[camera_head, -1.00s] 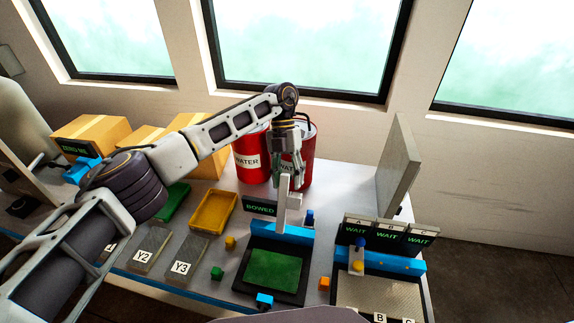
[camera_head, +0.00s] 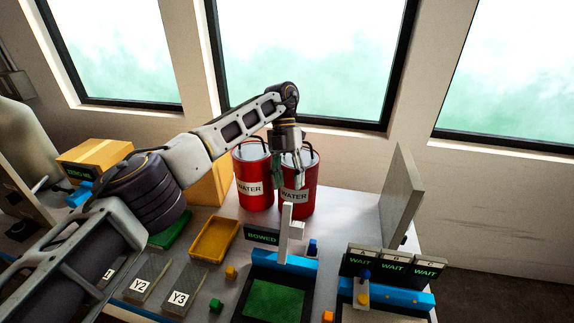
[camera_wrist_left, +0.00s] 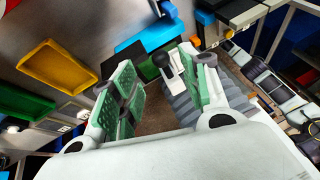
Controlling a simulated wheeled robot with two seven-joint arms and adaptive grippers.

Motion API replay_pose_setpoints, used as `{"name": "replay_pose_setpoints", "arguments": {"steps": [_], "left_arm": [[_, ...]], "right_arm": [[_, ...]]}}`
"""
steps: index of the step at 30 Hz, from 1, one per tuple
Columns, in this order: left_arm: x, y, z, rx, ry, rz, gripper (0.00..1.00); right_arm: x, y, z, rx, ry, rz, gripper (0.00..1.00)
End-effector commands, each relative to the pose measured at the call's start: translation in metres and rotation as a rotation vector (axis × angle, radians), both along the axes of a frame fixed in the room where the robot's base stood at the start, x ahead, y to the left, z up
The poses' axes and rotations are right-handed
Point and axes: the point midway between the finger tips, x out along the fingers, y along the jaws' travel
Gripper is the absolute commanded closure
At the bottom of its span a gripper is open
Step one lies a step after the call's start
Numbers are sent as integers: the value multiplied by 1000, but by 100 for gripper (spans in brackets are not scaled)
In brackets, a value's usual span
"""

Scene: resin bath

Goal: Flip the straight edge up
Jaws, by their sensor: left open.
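The straight edge appears to be the pale upright bar (camera_head: 286,236) with a small block on its right side. It stands at the blue rail (camera_head: 270,257) behind the dark-framed green plate (camera_head: 274,300), beside a display reading BOWED (camera_head: 262,237). My left gripper (camera_head: 289,184) points down just above the bar's top, apart from it, in front of the red buckets. In the left wrist view my left gripper (camera_wrist_left: 160,85) has its green-padded fingers spread. A pale piece with a dark knob (camera_wrist_left: 162,60) shows between them; I cannot tell what it is. My right gripper is not in view.
Two red WATER buckets (camera_head: 252,187) stand behind. A yellow tray (camera_head: 214,240), Y2 and Y3 blocks (camera_head: 181,298) and small cubes lie left. WAIT displays (camera_head: 393,268) and an upright grey panel (camera_head: 402,195) are on the right. Boxes (camera_head: 95,157) stand far left.

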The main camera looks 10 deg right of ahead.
Motion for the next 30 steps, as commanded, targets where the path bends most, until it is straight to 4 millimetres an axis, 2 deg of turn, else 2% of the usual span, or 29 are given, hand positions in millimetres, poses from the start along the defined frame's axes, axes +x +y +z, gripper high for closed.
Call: {"name": "replay_pose_setpoints", "arguments": {"steps": [4, 30], "left_arm": [[5, 0, 10, 0, -2, 2, 54], [18, 2, 35, 0, -1, 1, 54]], "right_arm": [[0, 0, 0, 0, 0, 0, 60], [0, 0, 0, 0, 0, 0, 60]]}}
